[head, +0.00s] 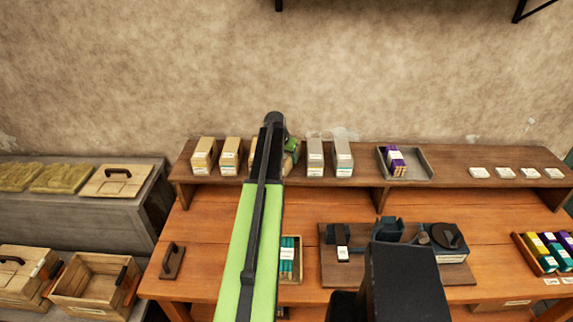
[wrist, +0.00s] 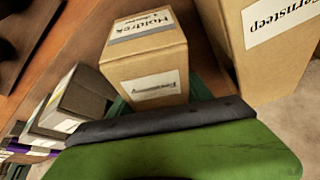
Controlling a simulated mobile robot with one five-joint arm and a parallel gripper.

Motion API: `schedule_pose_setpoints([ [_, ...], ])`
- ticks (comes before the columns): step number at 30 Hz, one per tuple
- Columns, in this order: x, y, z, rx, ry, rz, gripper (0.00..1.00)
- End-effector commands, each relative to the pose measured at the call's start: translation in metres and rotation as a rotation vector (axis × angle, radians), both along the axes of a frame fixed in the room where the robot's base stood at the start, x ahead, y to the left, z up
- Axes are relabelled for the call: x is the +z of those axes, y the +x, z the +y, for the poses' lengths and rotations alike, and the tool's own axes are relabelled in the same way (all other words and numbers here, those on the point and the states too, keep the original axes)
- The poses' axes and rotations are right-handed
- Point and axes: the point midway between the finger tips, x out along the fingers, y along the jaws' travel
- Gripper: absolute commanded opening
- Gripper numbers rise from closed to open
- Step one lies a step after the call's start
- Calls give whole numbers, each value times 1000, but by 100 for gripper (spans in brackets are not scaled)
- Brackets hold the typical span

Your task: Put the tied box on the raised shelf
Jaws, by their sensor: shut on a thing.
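My gripper (head: 291,148) is at the raised shelf (head: 457,162), partly hidden behind my arm. In the wrist view its green jaw with a dark pad (wrist: 160,118) lies against a tan box (wrist: 148,58), and the jaws are shut on it. This box has a grey label band and a white label. It shows only as a tan patch beside the gripper in the head view. It stands in the row between other boxes, at shelf level. I cannot make out a tie on it, nor whether its base touches the shelf.
Two tan boxes (head: 231,155) stand left of the gripper, and two grey boxes (head: 343,158) stand close on its right. A grey tray (head: 420,165) with purple-and-white boxes is further right. Small white cards (head: 505,172) lie at the right end. A press (head: 447,240) stands below.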

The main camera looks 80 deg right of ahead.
Motion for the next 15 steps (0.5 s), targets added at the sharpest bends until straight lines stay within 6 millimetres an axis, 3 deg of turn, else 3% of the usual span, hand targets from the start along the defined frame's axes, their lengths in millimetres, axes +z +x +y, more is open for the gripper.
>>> schedule_pose_setpoints([
  [9, -3, -1, 0, -1, -1, 0, 15],
  [10, -3, -1, 0, -1, 0, 0, 59],
  [15, -2, -1, 0, -1, 0, 0, 80],
])
